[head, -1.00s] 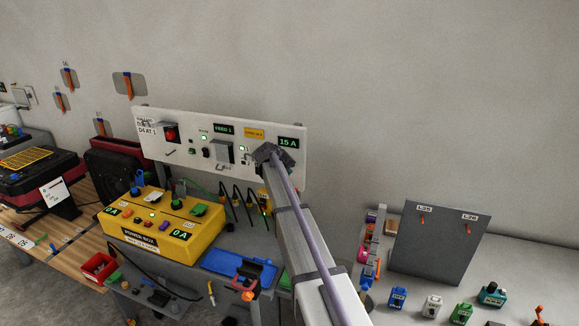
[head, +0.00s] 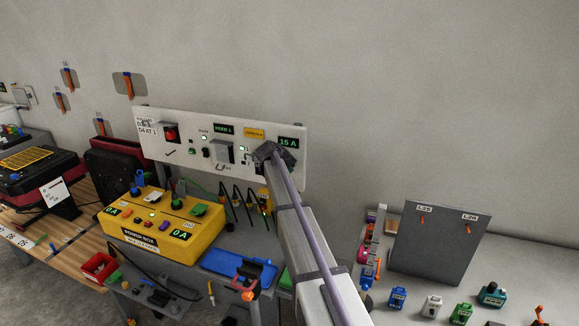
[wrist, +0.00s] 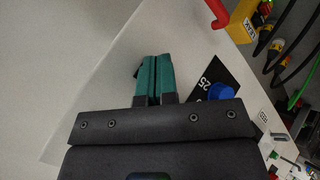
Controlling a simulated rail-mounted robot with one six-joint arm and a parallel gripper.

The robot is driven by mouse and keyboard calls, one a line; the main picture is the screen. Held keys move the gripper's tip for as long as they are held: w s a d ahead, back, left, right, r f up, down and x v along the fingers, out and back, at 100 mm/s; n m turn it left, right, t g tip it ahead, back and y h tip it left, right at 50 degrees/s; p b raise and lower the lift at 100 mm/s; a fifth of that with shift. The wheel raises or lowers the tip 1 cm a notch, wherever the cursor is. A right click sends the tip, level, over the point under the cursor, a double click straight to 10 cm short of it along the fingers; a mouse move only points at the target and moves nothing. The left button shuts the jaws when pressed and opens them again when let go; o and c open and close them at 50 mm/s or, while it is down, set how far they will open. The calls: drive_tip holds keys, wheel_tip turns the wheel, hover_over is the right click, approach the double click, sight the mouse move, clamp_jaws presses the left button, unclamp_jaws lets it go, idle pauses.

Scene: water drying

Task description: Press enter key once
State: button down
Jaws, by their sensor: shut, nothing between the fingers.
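My gripper (head: 275,156) is in front of the right part of the white wall panel (head: 185,172), just below the green-lit display (head: 288,142) that reads 15 A. In the wrist view its teal fingers (wrist: 151,62) are shut together with nothing between them. They point across the pale panel face. A blue round knob or button (wrist: 221,91) is to the right of the fingers, beside a black display (wrist: 208,82), both partly hidden by the gripper body. No key marked enter can be read. I cannot tell whether the fingertips touch the panel.
A yellow power box (head: 165,226) with buttons stands on the bench below the panel. Black cables (head: 237,200) hang beside it. A blue tray (head: 238,264) lies in front. A grey board (head: 437,245) stands at the right. The wall right of the panel is clear.

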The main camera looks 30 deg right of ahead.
drive_tip(key=shift+w+d, duration=0.1)
drive_tip(key=shift+d, duration=0.05)
idle(0.5)
drive_tip(key=shift+s+a, duration=0.55)
drive_tip(key=shift+a, duration=0.05)
drive_tip(key=s+a, duration=0.3)
drive_tip(key=shift+s+a, duration=0.2)
drive_tip(key=shift+a, duration=0.1)
idle(0.6)
